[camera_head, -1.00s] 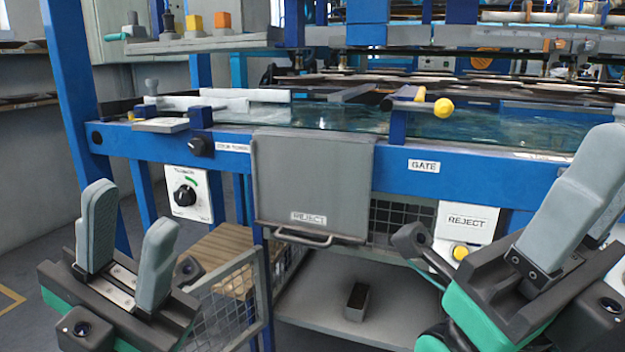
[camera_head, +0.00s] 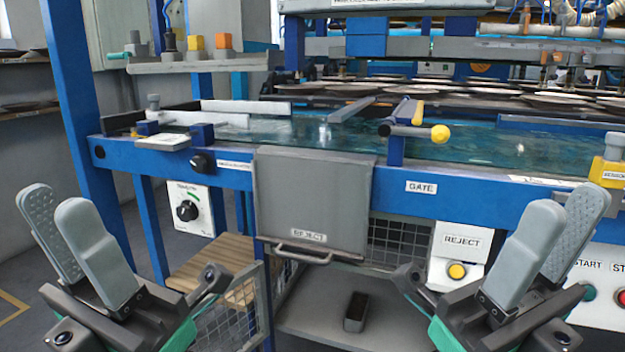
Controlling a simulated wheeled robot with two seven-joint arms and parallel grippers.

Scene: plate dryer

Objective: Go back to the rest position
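My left gripper (camera_head: 72,228) is at the lower left in the head view, its two grey fingers pointing up with a narrow gap between them. It holds nothing that I can see. My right gripper (camera_head: 560,232) is at the lower right, fingers up and overlapping in this view, so its opening is hard to judge. Nothing shows in it. Both grippers are in front of the blue-framed plate dryer (camera_head: 330,180), apart from it.
The grey reject hatch (camera_head: 312,200) with its handle is in the middle. The yellow gate knob (camera_head: 440,133) is above the blue rail. The yellow reject button (camera_head: 457,271) and green start button (camera_head: 586,291) are near my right gripper. A dark block (camera_head: 355,308) lies on the lower shelf.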

